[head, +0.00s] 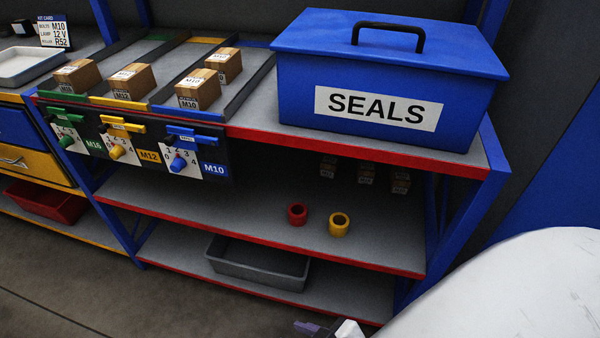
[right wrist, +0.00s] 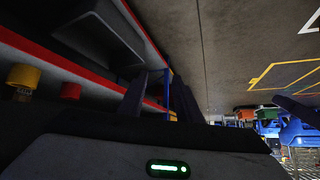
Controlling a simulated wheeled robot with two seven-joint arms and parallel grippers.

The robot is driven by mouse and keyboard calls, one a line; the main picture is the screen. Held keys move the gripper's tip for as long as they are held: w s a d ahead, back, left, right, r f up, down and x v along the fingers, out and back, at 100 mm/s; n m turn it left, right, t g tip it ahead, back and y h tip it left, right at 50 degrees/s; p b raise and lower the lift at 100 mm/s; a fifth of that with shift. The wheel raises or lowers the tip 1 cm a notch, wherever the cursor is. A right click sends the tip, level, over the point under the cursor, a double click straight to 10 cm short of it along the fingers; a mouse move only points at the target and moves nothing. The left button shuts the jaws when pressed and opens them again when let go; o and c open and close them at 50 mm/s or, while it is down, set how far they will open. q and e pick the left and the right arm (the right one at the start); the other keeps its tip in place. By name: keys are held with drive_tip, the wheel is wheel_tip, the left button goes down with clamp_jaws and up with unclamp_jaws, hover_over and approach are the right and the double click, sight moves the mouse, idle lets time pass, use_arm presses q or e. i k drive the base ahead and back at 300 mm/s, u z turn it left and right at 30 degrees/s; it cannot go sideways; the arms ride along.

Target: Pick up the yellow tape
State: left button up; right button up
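The yellow tape (head: 339,224) is a short roll with a dark centre hole, standing on the middle shelf near its front edge. A red roll (head: 297,214) stands just left of it, apart from it. In the right wrist view, the yellow tape (right wrist: 24,76) is at the far left edge, and the red roll (right wrist: 70,90) is beside it. My right gripper (right wrist: 213,100) has its two dark fingers spread, with nothing held between them. It is away from the tape, low in front of the shelves. My left gripper does not show.
The blue SEALS box (head: 392,80) stands on the top shelf (head: 350,147). Small boxes (head: 366,175) sit behind the rolls. A grey bin (head: 258,264) is on the bottom shelf. A blue post (head: 430,215) bounds the right side. The middle shelf's front is clear around the rolls.

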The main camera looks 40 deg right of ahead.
sight(335, 230)
drive_tip(key=i, duration=0.2)
drive_tip(key=u, duration=1.35)
drive_tip(key=i, duration=0.9)
drive_tip(key=z, duration=2.6)
